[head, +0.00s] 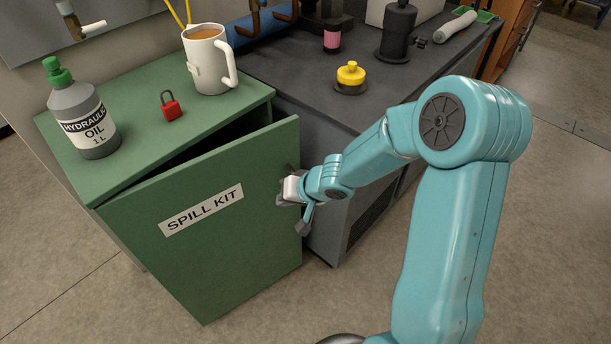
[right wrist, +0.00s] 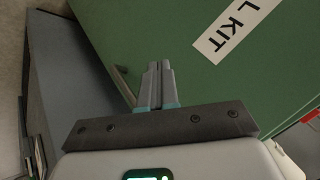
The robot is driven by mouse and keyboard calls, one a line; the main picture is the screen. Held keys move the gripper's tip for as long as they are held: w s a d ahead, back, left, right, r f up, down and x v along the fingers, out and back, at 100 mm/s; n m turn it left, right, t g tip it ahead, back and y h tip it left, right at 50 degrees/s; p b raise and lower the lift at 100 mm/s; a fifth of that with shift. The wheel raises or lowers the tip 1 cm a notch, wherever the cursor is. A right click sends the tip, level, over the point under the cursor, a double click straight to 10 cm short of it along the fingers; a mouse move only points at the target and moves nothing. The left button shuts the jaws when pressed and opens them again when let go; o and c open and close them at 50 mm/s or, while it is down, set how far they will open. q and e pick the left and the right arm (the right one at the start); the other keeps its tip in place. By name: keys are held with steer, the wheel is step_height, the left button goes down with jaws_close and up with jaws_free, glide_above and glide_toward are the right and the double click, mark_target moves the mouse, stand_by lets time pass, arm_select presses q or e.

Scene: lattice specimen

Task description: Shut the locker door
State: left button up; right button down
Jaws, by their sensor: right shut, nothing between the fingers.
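The green locker door (head: 225,240), labelled SPILL KIT, stands ajar on the green locker (head: 140,165). A dark gap shows between the locker top and the door's upper edge, widening toward the right, free side. The door also fills much of the right wrist view (right wrist: 180,30). My right gripper (head: 285,198) is at the door's free edge, in front of its outer face. In the right wrist view its fingers (right wrist: 158,82) are together and empty, pointing at the door. I cannot tell whether they touch it. My left gripper is not in view.
On the locker top are a hydraulic oil bottle (head: 82,118), a red padlock (head: 172,108) and a mug (head: 208,62). A dark workbench (head: 300,75) stands right of the locker, with a yellow-capped item (head: 350,78) on it. The floor before the door is clear.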

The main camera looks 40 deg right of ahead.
steer(key=s+d+m+t+h+b, duration=0.25)
steer(key=s+d+m, duration=0.25)
steer(key=d+m, duration=0.65)
steer(key=w+r+b+x, duration=0.1)
steer(key=b+x, duration=0.4)
steer(key=x, duration=0.8)
steer(key=shift+w+d+r+g+h, duration=0.3)
steer(key=shift+r+g+h, duration=0.05)
steer(key=shift+r, duration=0.1)
